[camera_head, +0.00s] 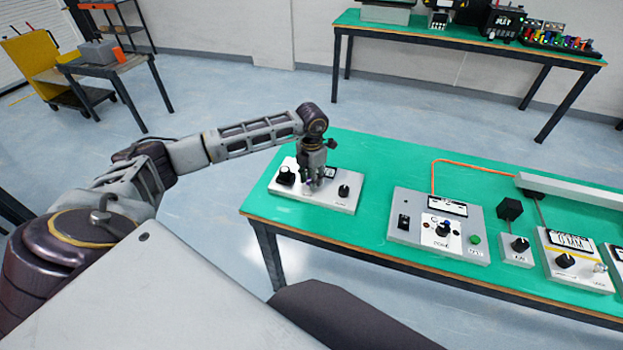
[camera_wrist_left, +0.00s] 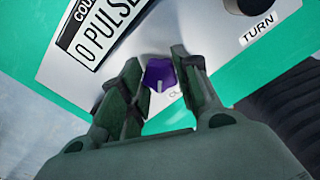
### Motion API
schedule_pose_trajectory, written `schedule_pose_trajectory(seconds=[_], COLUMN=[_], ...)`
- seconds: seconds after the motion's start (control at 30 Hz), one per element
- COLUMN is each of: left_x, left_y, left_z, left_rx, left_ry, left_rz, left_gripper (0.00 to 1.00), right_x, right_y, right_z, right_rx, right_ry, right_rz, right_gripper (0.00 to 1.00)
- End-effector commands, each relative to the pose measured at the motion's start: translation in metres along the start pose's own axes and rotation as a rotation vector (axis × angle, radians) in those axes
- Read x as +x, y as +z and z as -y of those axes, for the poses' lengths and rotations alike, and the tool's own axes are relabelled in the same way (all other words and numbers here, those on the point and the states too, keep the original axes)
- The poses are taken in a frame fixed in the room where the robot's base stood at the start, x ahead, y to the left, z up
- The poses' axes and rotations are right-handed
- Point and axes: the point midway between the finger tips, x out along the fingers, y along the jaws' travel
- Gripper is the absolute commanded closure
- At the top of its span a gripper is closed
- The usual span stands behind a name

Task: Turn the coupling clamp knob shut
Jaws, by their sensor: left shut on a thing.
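A white panel (camera_head: 322,203) lies at the left end of the green table. My left gripper (camera_head: 314,186) points down onto it, between two black knobs. In the left wrist view, the left gripper (camera_wrist_left: 156,72) is shut on a small purple knob (camera_wrist_left: 160,76), which has a pale mark. The knob sits near the panel's edge, and small print beside it is partly hidden by a finger. I take it for the clamp knob. A display (camera_wrist_left: 95,30) reading "0 PULSE" is cut off by the view's edge. My right gripper is not in view.
A black knob (camera_head: 285,176) stands left of the gripper and another black knob (camera_head: 343,190) right of it. A grey control panel (camera_head: 408,230) and more small units stand farther right on the green table (camera_head: 385,165). Bare tabletop lies between the panels.

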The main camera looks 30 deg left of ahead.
Motion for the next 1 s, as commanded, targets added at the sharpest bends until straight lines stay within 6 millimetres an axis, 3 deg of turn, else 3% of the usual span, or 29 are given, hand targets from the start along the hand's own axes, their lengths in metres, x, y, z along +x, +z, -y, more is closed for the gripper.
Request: schedule_pose_trajectory(seconds=[0.27,0.3,0.47,1.0], left_x=[-0.0019,-0.0019,-0.0013,-0.0094], left_y=[0.0012,0.0012,0.0007,0.0007], left_z=[-0.0009,-0.0010,-0.0006,-0.0002], left_rx=[0.001,0.001,0.001,0.001], left_ry=[0.002,0.002,0.001,0.001], left_rz=[0.004,0.004,0.003,0.002], left_gripper=[0.92,0.66,0.47,0.47], right_x=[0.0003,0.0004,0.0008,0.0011], right_y=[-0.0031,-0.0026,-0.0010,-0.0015], right_z=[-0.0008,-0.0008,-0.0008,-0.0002], right_rx=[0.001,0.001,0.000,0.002], right_ry=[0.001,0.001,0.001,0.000], right_rz=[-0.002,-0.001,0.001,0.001], right_gripper=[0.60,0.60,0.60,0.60])
